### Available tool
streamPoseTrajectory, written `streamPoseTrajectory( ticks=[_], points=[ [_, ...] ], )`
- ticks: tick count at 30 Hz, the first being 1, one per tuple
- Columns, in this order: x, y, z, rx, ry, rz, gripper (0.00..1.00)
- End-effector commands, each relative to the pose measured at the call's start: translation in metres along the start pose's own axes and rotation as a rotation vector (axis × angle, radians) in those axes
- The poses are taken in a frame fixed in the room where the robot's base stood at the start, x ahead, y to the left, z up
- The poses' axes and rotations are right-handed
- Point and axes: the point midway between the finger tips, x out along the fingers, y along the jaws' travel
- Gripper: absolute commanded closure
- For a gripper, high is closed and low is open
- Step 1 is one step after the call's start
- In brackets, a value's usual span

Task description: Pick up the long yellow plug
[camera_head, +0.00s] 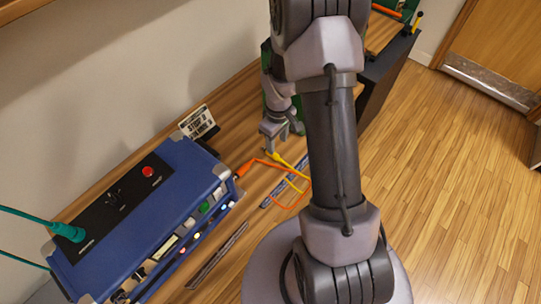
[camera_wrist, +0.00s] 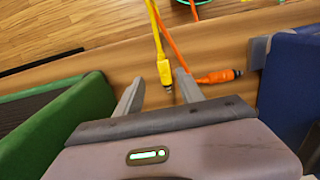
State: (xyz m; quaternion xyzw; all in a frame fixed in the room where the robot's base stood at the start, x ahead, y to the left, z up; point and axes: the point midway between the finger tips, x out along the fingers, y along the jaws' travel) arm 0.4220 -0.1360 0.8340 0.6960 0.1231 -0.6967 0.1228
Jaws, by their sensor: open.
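The long yellow plug (camera_wrist: 164,70) lies on the wooden bench with its yellow cable running away from me. In the wrist view it sits between the fingertips of my gripper (camera_wrist: 158,78), closer to the right finger, with its metal tip pointing toward the palm. My gripper is open, and I see no contact with the plug. In the head view my gripper (camera_head: 281,138) hangs just above and behind the yellow plug (camera_head: 274,157). How high the fingers are above the bench is hard to tell.
An orange plug (camera_wrist: 217,76) lies just right of my right finger. A blue amp box (camera_head: 150,220) stands left in the head view, with a small sign (camera_head: 198,123) behind it. A green box (camera_wrist: 55,125) is close on the left in the wrist view.

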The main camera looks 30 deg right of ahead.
Motion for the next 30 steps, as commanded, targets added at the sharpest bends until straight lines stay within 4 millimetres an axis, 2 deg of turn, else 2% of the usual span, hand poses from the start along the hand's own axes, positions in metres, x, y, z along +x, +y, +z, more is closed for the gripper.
streamPoseTrajectory(
  ticks=[1, 5, 12, 18, 20, 25, 30],
  points=[
    [0.008, 0.000, 0.000, 0.000, 0.000, 0.000, 0.55],
    [0.018, -0.001, -0.001, 0.000, 0.000, 0.000, 0.55],
    [0.062, -0.007, -0.004, 0.001, 0.000, 0.000, 0.55],
    [0.062, -0.007, -0.004, 0.001, 0.001, 0.000, 0.55],
    [0.062, -0.007, -0.004, 0.001, 0.001, 0.000, 0.64],
    [0.061, -0.007, -0.004, 0.001, 0.001, 0.000, 0.98],
    [0.061, -0.007, -0.004, 0.001, 0.001, 0.000, 1.00]
  ],
)
